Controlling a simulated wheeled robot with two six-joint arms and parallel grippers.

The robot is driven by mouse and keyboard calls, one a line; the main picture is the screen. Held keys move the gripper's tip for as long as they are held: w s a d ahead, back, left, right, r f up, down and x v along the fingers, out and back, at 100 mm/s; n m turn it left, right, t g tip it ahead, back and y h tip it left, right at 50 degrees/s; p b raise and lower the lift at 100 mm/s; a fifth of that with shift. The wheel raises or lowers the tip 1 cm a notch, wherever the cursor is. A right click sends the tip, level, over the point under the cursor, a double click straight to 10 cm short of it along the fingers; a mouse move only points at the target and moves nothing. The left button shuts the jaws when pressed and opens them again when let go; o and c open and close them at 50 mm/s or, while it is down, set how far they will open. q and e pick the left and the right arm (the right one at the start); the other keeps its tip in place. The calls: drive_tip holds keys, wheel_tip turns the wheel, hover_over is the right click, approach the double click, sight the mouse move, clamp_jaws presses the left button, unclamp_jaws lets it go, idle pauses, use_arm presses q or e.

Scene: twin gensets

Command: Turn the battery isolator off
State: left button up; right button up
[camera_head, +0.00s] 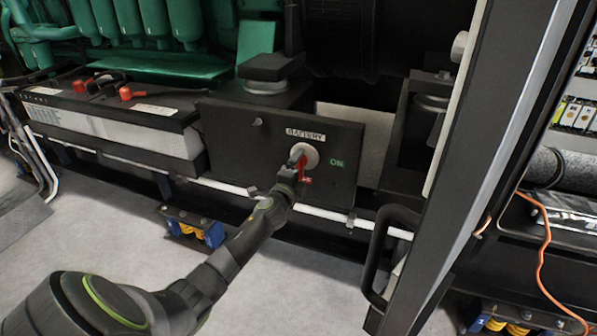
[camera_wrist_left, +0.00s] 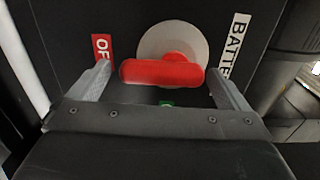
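The battery isolator is a pale round disc (camera_wrist_left: 185,42) with a red handle (camera_wrist_left: 160,72) on a dark panel (camera_head: 232,130). In the head view the handle (camera_head: 302,165) points down from the disc (camera_head: 309,153). The red OFF label (camera_wrist_left: 102,46) is beside the handle's free end. The green ON label (camera_head: 337,163) is right of the disc in the head view; part of it shows below the handle in the wrist view. My left gripper (camera_wrist_left: 165,85) is open at the isolator. Its fingers stand beyond the handle's two ends, with visible gaps. My right gripper is out of view.
A white BATTERY label (camera_head: 306,135) is above the disc. A battery (camera_head: 110,115) with red terminal caps stands at left. A white pipe (camera_head: 325,213) runs below the panel. A dark door frame with a handle (camera_head: 377,260) stands at right.

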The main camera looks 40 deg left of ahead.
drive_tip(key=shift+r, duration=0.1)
use_arm(q)
drive_tip(key=p+v, duration=0.2)
drive_tip(key=v, duration=1.5)
drive_tip(key=shift+s, duration=0.25)
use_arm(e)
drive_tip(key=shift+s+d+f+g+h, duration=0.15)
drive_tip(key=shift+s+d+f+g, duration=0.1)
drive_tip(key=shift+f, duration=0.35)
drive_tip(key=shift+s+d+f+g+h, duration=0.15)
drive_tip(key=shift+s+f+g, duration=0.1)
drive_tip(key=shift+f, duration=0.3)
use_arm(q)
drive_tip(key=shift+a, duration=0.1)
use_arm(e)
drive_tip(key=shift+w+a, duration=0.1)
